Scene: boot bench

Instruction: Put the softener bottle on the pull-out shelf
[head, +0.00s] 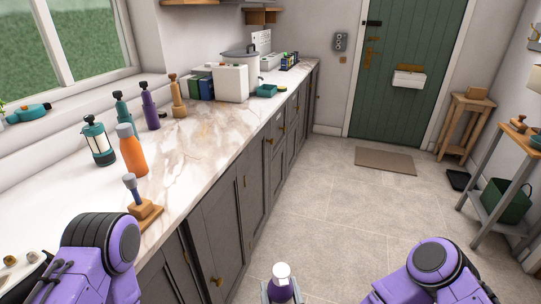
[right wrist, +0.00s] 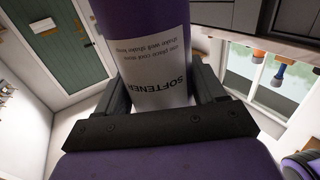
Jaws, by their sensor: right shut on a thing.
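The softener bottle (head: 282,274) shows at the bottom middle of the head view, with a white cap and a purple body. My right gripper (head: 281,291) is shut on it, over the floor in front of the cabinets. In the right wrist view, the softener bottle (right wrist: 160,88) stands between the two dark fingers of the right gripper (right wrist: 160,78); its white label reads SOFTENER upside down. My left arm shows at the lower left of the head view, but its gripper cannot be made out. I cannot make out a pull-out shelf in either view.
The marble counter (head: 214,126) holds an orange bottle (head: 132,152), a teal lantern (head: 98,142), several pump bottles and a white box (head: 231,83). Grey cabinets (head: 216,228) run below it. The floor is clear to the doormat (head: 385,160); a rack (head: 497,190) stands right.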

